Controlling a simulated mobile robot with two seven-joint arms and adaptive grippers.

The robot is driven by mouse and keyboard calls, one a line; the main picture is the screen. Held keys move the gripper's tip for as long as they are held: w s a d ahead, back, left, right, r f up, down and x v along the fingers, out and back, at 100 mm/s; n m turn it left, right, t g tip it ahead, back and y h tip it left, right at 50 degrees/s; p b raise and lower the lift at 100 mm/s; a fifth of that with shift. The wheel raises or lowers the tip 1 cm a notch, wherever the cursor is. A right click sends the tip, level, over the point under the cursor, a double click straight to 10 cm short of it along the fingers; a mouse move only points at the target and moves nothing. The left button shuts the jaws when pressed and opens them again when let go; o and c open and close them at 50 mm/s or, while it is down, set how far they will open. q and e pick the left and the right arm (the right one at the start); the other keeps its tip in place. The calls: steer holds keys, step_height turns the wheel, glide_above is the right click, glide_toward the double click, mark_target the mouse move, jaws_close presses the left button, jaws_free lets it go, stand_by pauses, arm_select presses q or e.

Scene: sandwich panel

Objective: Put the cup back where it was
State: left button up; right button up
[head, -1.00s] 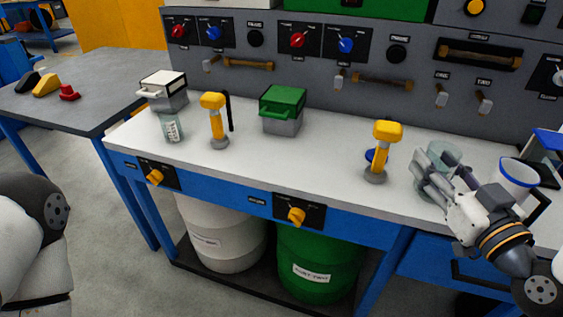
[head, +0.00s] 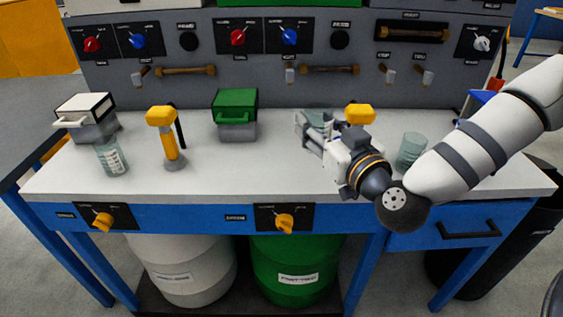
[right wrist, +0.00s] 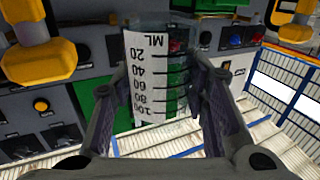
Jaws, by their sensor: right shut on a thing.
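My right gripper (head: 318,135) is above the right half of the white bench top, in front of and left of a yellow-topped tap (head: 360,113). It is shut on a clear cup (head: 314,117). In the right wrist view the cup (right wrist: 158,75) sits between both fingers, its white ML scale facing the camera. Another clear cup with a white scale (head: 112,160) stands at the left of the bench, in front of a white-lidded box. A plain clear cup (head: 411,150) stands right of the gripper, beside my arm. My left gripper is out of view.
The white-lidded box (head: 88,120), a yellow dispenser (head: 164,138) and a green-lidded box (head: 236,115) stand on the bench top (head: 230,173). The panel (head: 200,95) with knobs and handles rises behind. The bench top is bare between the green box and my gripper.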

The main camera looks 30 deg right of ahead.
steer(key=w+f+b, duration=0.1)
steer(key=w+f, duration=0.1)
steer(key=w+a+f+b, duration=0.1)
steer(key=w+f, duration=0.2)
steer(key=shift+w+a+f, duration=0.1)
steer(key=shift+f, duration=0.15)
steer(key=f+b, duration=0.1)
steer(key=f, duration=0.1)
steer(key=f+b, duration=0.1)
steer(key=f, duration=0.1)
steer(key=shift+w+a, duration=0.15)
steer(key=shift+w, duration=0.25)
steer(key=shift+r, duration=0.3)
steer(key=shift+f, duration=0.2)
steer(key=o, duration=1.2)
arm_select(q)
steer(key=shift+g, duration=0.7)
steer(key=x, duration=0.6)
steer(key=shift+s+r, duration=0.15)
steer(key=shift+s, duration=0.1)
